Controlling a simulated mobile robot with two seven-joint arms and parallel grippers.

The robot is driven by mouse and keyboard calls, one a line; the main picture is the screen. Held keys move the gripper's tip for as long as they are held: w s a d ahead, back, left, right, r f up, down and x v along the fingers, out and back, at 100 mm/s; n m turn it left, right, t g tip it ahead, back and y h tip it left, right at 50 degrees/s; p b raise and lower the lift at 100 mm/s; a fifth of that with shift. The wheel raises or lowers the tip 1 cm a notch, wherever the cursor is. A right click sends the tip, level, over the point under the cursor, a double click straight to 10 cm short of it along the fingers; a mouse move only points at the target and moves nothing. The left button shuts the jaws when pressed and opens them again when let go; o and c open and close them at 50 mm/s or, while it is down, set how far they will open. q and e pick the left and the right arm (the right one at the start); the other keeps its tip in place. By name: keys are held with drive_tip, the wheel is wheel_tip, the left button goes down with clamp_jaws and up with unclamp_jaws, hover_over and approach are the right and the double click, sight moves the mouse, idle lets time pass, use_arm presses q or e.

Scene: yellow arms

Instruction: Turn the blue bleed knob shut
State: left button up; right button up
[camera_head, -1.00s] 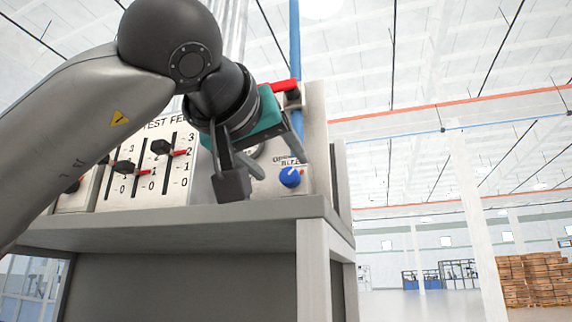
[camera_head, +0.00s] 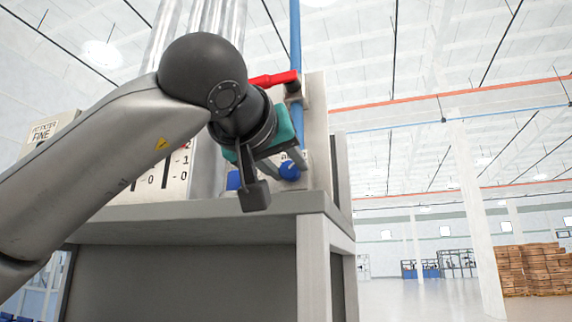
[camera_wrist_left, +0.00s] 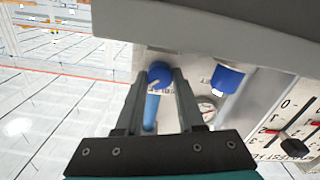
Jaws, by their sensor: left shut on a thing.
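The blue bleed knob (camera_head: 289,170) is on the light panel above the grey bench, near its right end. In the left wrist view the knob (camera_wrist_left: 160,73) sits between the two finger ends. My left gripper (camera_head: 276,175) is shut on it, with a dark finger on each side. The near finger and the wrist hide part of the knob and its label in the head view, and I cannot read its pointer. My right gripper is in neither view.
A second blue knob (camera_wrist_left: 228,78) is close beside the gripper. A red lever (camera_head: 274,79) and a blue pipe (camera_head: 296,40) are above it. The grey bench top (camera_head: 180,208) lies just below the fingers. Sliders (camera_wrist_left: 294,148) stand farther along the panel. The space right of the bench is open.

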use_arm(q)
clamp_jaws()
drive_tip(key=shift+n, duration=0.3)
drive_tip(key=n, duration=0.3)
drive_tip(key=shift+n+b, duration=0.3)
drive_tip(key=shift+b, duration=0.05)
drive_tip(key=n+b, duration=0.1)
drive_tip(key=n, duration=0.2)
drive_tip(key=shift+a+f+n, duration=0.1)
drive_tip(key=shift+n, duration=0.2)
drive_tip(key=n+b, duration=0.1)
drive_tip(key=n, duration=0.4)
drive_tip(key=shift+f+n+b, duration=0.1)
drive_tip(key=shift+n+b, duration=0.85)
drive_tip(key=shift+n, duration=1.55)
drive_tip(key=o, duration=0.6)
unclamp_jaws()
